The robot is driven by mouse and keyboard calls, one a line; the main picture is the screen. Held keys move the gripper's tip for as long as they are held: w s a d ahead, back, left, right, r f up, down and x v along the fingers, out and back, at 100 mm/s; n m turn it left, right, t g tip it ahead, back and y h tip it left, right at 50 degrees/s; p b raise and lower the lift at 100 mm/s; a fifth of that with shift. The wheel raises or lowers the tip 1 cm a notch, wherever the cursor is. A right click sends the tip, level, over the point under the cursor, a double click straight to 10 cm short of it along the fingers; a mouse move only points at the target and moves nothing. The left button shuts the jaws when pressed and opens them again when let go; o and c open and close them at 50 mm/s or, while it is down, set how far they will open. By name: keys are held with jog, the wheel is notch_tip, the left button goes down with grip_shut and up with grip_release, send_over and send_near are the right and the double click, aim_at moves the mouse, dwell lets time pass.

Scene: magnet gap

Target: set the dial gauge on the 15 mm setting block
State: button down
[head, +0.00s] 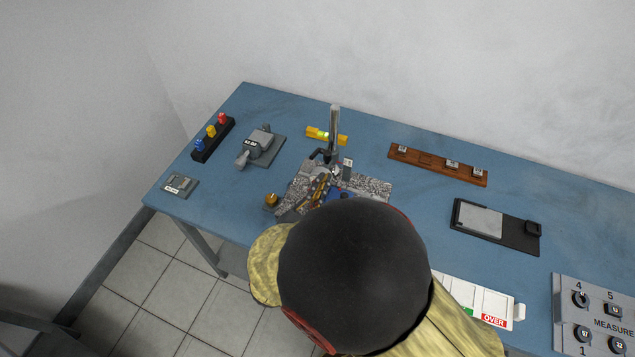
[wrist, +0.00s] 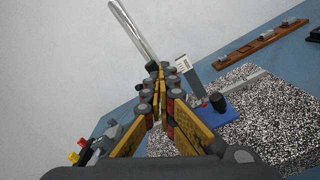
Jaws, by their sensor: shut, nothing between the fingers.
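A speckled stone plate (head: 372,187) carries an upright metal column (head: 334,130), which also shows in the wrist view (wrist: 132,28). A small grey upright piece with a white label (head: 347,168) stands by the column; it also shows in the wrist view (wrist: 185,66). Its label is too small to read, so I cannot tell whether it is the 15 mm block. My gripper (wrist: 160,72) is shut and empty, its tips in front of the column's lower part and left of the labelled piece. I cannot make out the dial gauge's face; my arm hides part of the plate.
A wooden rack (head: 427,159) with labelled blocks and an empty slot lies right of the plate. A blue part with a black knob (wrist: 217,102) sits on the plate. A yellow level (head: 341,140) is behind, a grey fixture (head: 260,145) left. A black tray (head: 518,243) is right.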

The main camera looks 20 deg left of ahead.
jog(key=shift+w+d, duration=0.15)
jog(key=shift+d+f, duration=0.3)
jog(key=shift+d, duration=0.05)
jog(key=shift+w+d, duration=0.1)
jog(key=shift+w, duration=0.1)
dwell(0.3)
jog(key=s, duration=0.6)
jog(key=shift+s+r+p, duration=0.15)
jog(key=shift+r+p, duration=0.05)
jog(key=shift+p, duration=0.1)
dwell(0.4)
